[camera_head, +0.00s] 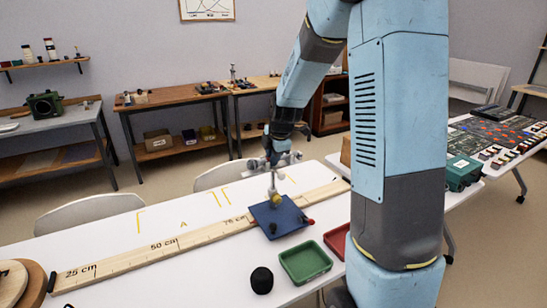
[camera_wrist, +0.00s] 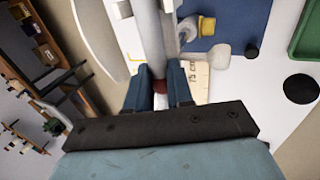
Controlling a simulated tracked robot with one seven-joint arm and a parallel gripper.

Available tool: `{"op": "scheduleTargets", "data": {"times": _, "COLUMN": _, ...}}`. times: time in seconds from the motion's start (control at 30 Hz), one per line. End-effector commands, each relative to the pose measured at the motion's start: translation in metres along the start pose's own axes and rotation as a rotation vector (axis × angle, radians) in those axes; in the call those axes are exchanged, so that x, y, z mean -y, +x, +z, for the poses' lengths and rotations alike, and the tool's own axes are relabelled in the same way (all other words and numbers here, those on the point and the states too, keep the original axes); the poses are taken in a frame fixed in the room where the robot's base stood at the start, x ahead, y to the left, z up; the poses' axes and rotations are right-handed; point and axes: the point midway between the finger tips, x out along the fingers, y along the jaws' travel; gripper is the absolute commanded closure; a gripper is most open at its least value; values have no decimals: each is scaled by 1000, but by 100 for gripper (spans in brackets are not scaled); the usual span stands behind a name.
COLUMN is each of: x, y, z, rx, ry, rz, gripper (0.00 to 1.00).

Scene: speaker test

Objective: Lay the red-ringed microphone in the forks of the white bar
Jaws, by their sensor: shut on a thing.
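My gripper (camera_wrist: 160,88) is shut on the grey microphone (camera_wrist: 150,35), around its red ring (camera_wrist: 160,87). The microphone's barrel runs away from the fingers toward the top of the wrist view. In the head view my gripper (camera_head: 277,150) is above the blue plate (camera_head: 262,213), close to the pale bar on its stand. A white arm of the bar (camera_wrist: 205,60) shows right of the microphone in the wrist view, beside a yellow knob (camera_wrist: 207,26). The knob also shows in the head view (camera_head: 276,200). I cannot tell whether the microphone touches the forks.
A long wooden ruler (camera_head: 130,260) lies along the white table (camera_head: 90,225) and passes by the plate. A green tray (camera_head: 305,263), a red tray (camera_head: 338,238) and a black round object (camera_head: 262,281) stand near the front. The table left of the plate is mostly clear.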

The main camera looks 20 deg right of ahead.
Motion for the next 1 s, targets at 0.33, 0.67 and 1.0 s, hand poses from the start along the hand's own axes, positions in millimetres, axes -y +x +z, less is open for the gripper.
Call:
{"op": "scheduleTargets", "data": {"times": 0.33, "x": 1, "y": 3, "z": 0, "rx": 1, "ry": 1, "rz": 1, "gripper": 100}}
{"op": "scheduleTargets", "data": {"times": 0.67, "x": 1, "y": 3, "z": 0, "rx": 0, "ry": 1, "rz": 0, "gripper": 59}}
{"op": "scheduleTargets", "data": {"times": 1.0, "x": 1, "y": 2, "z": 1, "rx": 0, "ry": 1, "rz": 0, "gripper": 49}}
